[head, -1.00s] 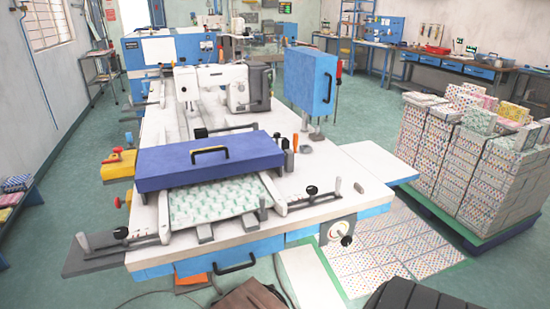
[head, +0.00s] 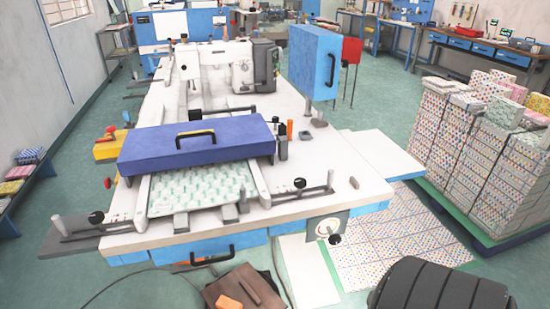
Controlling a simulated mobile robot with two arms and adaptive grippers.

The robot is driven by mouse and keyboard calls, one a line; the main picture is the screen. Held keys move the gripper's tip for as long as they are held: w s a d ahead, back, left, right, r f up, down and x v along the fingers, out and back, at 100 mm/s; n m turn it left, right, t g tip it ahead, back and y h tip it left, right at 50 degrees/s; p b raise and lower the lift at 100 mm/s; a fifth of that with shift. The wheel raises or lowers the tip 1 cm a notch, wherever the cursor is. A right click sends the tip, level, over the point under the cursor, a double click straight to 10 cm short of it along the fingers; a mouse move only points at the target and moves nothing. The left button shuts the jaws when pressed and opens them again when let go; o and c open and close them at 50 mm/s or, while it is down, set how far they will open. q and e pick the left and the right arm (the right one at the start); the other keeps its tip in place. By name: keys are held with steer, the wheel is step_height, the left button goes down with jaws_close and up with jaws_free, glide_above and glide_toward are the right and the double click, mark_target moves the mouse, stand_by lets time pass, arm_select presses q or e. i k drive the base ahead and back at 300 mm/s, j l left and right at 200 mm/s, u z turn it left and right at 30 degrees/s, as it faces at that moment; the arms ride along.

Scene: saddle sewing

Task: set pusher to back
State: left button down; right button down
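The sewing machine table (head: 350,178) fills the middle of the head view, with a white sewing head (head: 215,68) at its back. Slim levers with black knobs stand at the front left (head: 96,217) and front right (head: 299,183). I cannot tell which part is the pusher. Neither of my grippers is in view.
A blue box (head: 312,62) stands on posts at the table's right. Patterned stacks (head: 470,150) sit on a green-edged pallet at the right. Patterned sheets (head: 385,230) cover floor at the front right. A dark ribbed shape (head: 440,285) and a brown object (head: 245,290) are at the bottom edge.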

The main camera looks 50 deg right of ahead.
mark_target(244, 205)
steer(key=k+l, duration=0.1)
steer(key=l, duration=0.4)
steer(key=k+l, duration=0.1)
steer(key=l, duration=0.35)
steer(key=k+l, duration=0.1)
steer(key=l, duration=0.4)
steer(key=u, duration=0.05)
